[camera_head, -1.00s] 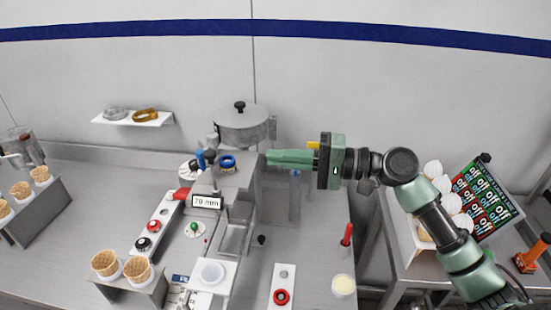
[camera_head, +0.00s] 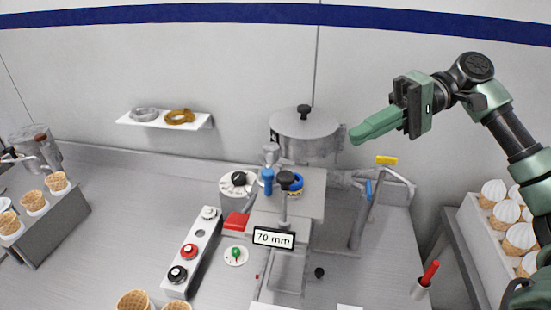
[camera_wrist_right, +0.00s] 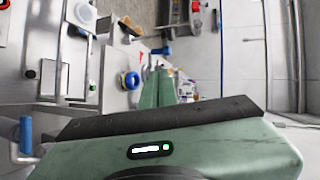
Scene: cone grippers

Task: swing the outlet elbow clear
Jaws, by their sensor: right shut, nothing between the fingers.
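My right gripper (camera_head: 358,134) is shut and empty, raised just right of the grey lidded hopper (camera_head: 306,133). Its green fingers also show in the wrist view (camera_wrist_right: 158,72). A grey bent pipe (camera_head: 374,212) with a yellow tag (camera_head: 386,160) and a blue handle (camera_head: 368,189) stands right of the machine, below the gripper and apart from it. A smaller grey fitting (camera_head: 269,154) with a blue handle (camera_head: 267,181) stands at the machine's front left. I cannot tell for certain which is the outlet elbow. My left gripper is not in view.
A blue ring (camera_head: 294,185) and black knob sit on the machine top, above a "70 mm" display (camera_head: 273,238). A button panel (camera_head: 190,252) is left. A red-handled tool (camera_head: 428,275) stands front right. A wall shelf (camera_head: 165,118) holds two rings. Filled cones (camera_head: 498,208) stand at right.

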